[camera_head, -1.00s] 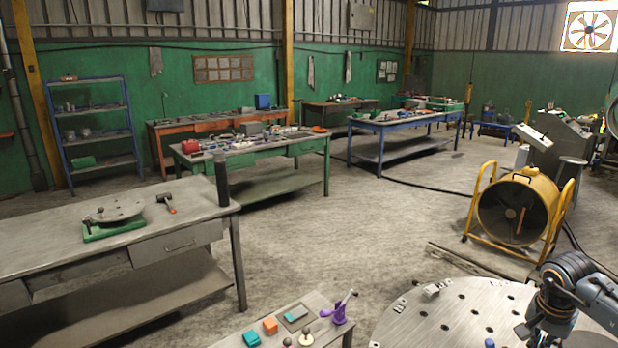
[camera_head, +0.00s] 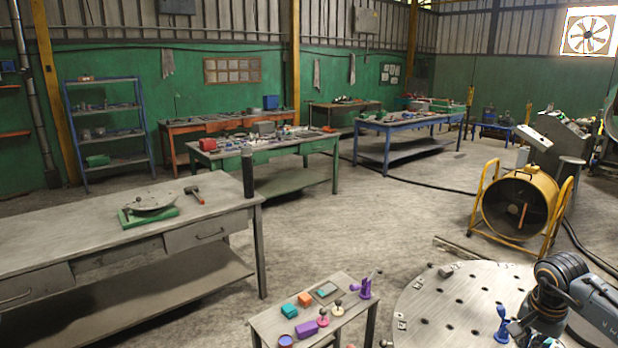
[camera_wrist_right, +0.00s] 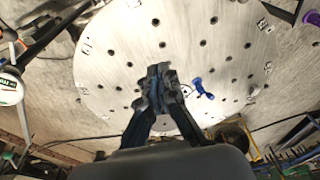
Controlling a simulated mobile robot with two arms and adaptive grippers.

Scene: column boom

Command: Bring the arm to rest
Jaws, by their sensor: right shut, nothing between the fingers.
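My right arm (camera_head: 561,282) comes in at the lower right of the head view, bent over the round metal table (camera_head: 430,305). In the right wrist view my right gripper (camera_wrist_right: 158,72) is shut, with its fingertips together and nothing between them. It shows above the round table's perforated top (camera_wrist_right: 115,60). A blue piece (camera_wrist_right: 202,88) stands on the table just right of the fingers; it also shows in the head view (camera_head: 502,325), left of my arm. My left gripper is in neither view.
A small bench (camera_head: 285,322) with coloured pieces and a purple holder (camera_head: 365,288) stands left of the round table. A yellow drum fan (camera_head: 517,205) stands behind it. A grey workbench (camera_head: 100,240) is at left. Open concrete floor lies between.

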